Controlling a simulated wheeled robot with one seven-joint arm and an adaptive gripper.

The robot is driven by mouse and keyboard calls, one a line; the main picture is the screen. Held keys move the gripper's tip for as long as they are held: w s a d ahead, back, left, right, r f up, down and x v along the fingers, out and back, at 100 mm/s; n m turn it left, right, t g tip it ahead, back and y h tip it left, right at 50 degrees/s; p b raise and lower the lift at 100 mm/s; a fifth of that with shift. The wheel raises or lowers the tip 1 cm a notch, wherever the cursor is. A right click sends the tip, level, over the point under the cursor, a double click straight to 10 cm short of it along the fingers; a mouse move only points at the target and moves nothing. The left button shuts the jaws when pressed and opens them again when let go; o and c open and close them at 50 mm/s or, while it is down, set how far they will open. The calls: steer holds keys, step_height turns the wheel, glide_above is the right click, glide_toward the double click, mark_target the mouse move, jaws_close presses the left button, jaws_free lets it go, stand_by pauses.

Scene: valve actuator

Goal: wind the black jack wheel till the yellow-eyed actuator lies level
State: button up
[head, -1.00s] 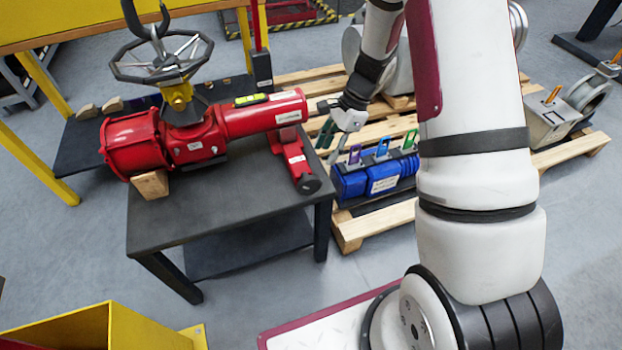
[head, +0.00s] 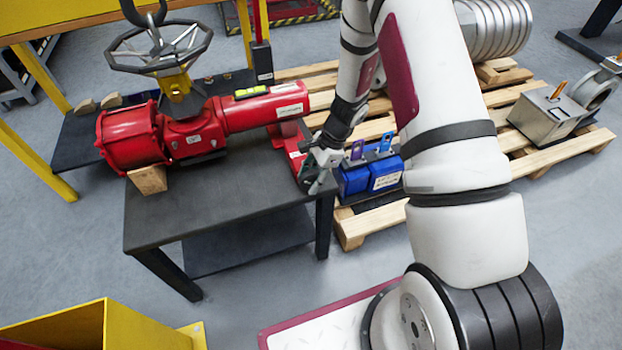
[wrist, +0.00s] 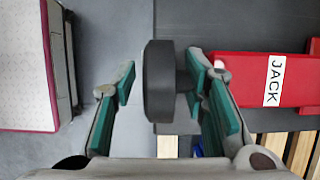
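The red actuator (head: 205,132) lies on the dark table, with a yellow part (head: 177,84) under the handwheel above it. Its right end sits higher in the head view; I cannot tell its exact tilt. The red jack (head: 293,145) stands at the right end; in the wrist view its red body (wrist: 255,80) reads JACK. The black jack wheel (wrist: 160,82) is between my gripper's teal finger pads. My gripper (head: 316,175) is open around it, with a gap at the left pad. Contact at the right pad is unclear. My gripper mostly hides the wheel in the head view.
A wooden block (head: 148,179) is under the actuator's left end. A handwheel (head: 160,48) and a hook (head: 145,12) are above it. The table's front is clear.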

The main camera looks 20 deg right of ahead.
jaws_close()
steer(key=shift+d+f+y+b, duration=0.15)
steer(key=shift+y+b, duration=0.45)
steer(key=shift+b, duration=0.05)
steer(key=shift+y+b, duration=0.5)
steer(key=shift+y, duration=0.6)
